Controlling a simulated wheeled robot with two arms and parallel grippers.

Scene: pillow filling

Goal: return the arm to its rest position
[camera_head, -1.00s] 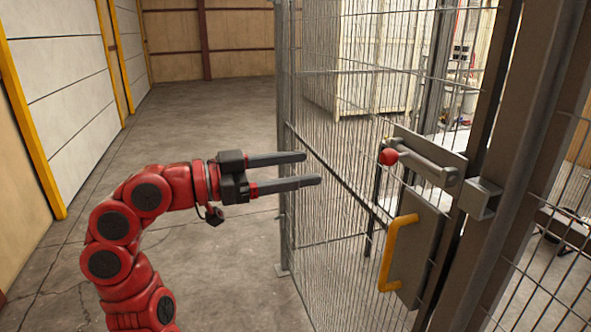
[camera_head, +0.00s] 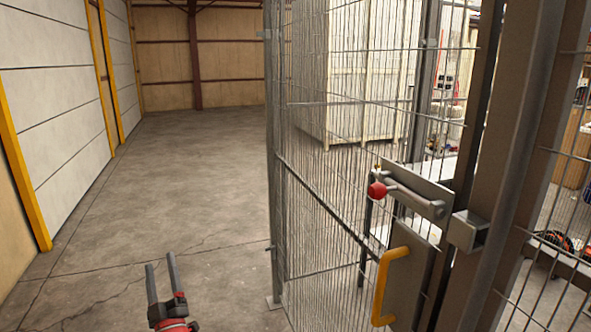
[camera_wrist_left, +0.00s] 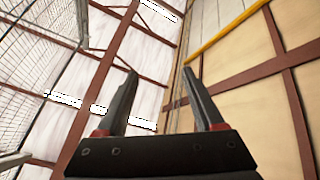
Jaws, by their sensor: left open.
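My left gripper (camera_head: 161,273) shows at the bottom left of the head view, low in front of the concrete floor, with its fingers pointing up. Its two dark fingers are apart and nothing is between them. In the left wrist view the fingers (camera_wrist_left: 160,80) are also spread and empty, against the wall and roof beams. Most of my left arm is below the head view's edge. My right gripper is not in view.
A wire mesh fence (camera_head: 335,180) with a gate stands to the right of the gripper, apart from it. The gate has a latch with a red knob (camera_head: 377,190) and a yellow handle (camera_head: 386,285). The floor (camera_head: 180,190) at left is clear.

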